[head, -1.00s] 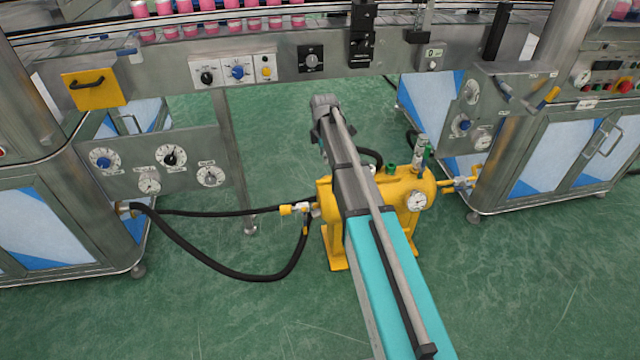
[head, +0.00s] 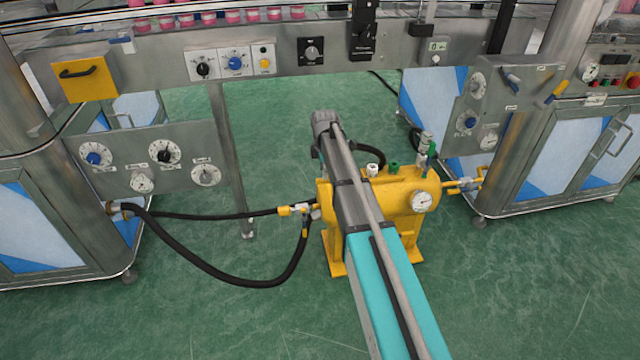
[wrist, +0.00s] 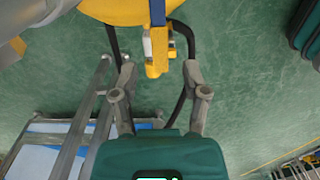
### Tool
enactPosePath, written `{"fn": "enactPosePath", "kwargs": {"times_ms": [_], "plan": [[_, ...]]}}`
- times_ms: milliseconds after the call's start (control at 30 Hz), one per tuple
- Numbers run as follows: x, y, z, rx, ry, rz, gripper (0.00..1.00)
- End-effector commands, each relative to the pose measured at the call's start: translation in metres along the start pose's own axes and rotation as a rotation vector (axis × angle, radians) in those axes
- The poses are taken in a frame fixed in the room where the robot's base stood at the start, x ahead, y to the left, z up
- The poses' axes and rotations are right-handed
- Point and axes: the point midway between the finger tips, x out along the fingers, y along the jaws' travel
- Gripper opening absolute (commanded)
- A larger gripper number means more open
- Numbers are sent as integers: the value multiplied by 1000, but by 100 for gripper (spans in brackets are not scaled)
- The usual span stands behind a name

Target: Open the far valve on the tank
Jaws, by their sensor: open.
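The yellow tank (head: 400,190) stands on the floor in the middle of the head view, partly hidden by my arm. It has a round gauge (head: 422,201) on its right side. In the wrist view, my gripper (wrist: 159,78) is open and empty. A yellow and white valve fitting (wrist: 156,52) with a blue bar (wrist: 158,12) lies just beyond and between the fingertips, with no clear contact. My gripper's fingers are hidden in the head view.
A black hose (head: 215,275) loops to the left machine (head: 60,230). The right machine (head: 550,150) stands close to the tank. A conveyor (head: 200,50) with pink containers crosses behind. Green floor (head: 220,325) is open in front. A metal frame (wrist: 75,135) shows in the wrist view.

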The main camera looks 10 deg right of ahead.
Motion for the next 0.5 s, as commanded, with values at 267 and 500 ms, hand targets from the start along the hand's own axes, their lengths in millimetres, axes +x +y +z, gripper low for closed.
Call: {"fn": "enactPosePath", "kwargs": {"times_ms": [267, 500], "plan": [[24, 0, 0, 0, 0, 0, 59], [33, 0, 0, 0, 0, 0, 59]]}}
